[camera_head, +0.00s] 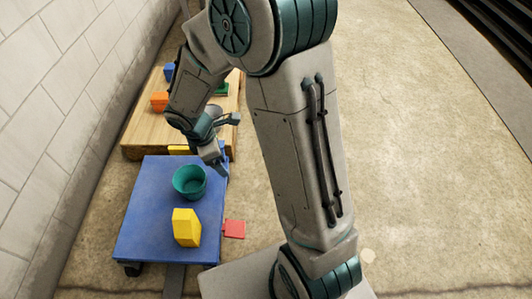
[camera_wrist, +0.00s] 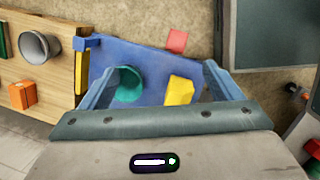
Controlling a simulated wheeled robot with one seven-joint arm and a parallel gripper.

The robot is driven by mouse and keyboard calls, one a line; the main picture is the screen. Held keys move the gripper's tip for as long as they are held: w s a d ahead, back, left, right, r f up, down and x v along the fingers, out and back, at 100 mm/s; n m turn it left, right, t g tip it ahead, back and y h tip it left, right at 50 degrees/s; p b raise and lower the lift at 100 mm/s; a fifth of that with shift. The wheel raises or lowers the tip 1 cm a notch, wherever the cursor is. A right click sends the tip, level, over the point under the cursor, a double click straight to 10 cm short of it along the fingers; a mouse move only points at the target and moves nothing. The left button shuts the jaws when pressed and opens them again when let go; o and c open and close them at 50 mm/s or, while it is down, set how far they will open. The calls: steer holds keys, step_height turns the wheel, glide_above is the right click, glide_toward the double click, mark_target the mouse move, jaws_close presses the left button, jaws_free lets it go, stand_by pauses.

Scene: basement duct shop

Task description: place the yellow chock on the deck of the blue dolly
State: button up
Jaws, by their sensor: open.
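The yellow chock (camera_head: 186,228) rests on the deck of the blue dolly (camera_head: 145,224), toward its near end. In the wrist view the chock (camera_wrist: 179,91) lies between my two fingers as seen, near the right one, on the blue deck (camera_wrist: 152,62). A teal bowl (camera_head: 189,182) stands on the same deck, just beyond the chock; it also shows in the wrist view (camera_wrist: 128,85). My gripper (camera_head: 226,145) is open and empty, over the far right part of the dolly, apart from the chock. Its fingers also show in the wrist view (camera_wrist: 158,74).
A wooden platform (camera_head: 140,139) lies beyond the dolly, carrying an orange block (camera_head: 159,101), a blue block (camera_head: 169,72) and a green piece (camera_head: 221,89). A grey cup (camera_wrist: 39,46) shows there too. A red piece (camera_head: 234,229) sits beside the dolly. A wall (camera_head: 50,110) bounds the left.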

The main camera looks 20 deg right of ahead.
steer(key=s+d+r+m+y, duration=0.1)
steer(key=s+d+r+m, duration=0.3)
steer(key=s+r+m, duration=0.2)
steer(key=s+d+r+m+y, duration=0.1)
steer(key=s+d+r+m, duration=0.3)
steer(key=s+r+m, duration=0.3)
steer(key=s+m, duration=0.1)
steer(key=m, duration=0.3)
steer(key=shift+s+d+r+y, duration=0.15)
steer(key=shift+s+d+y, duration=0.05)
steer(key=shift+y, duration=0.1)
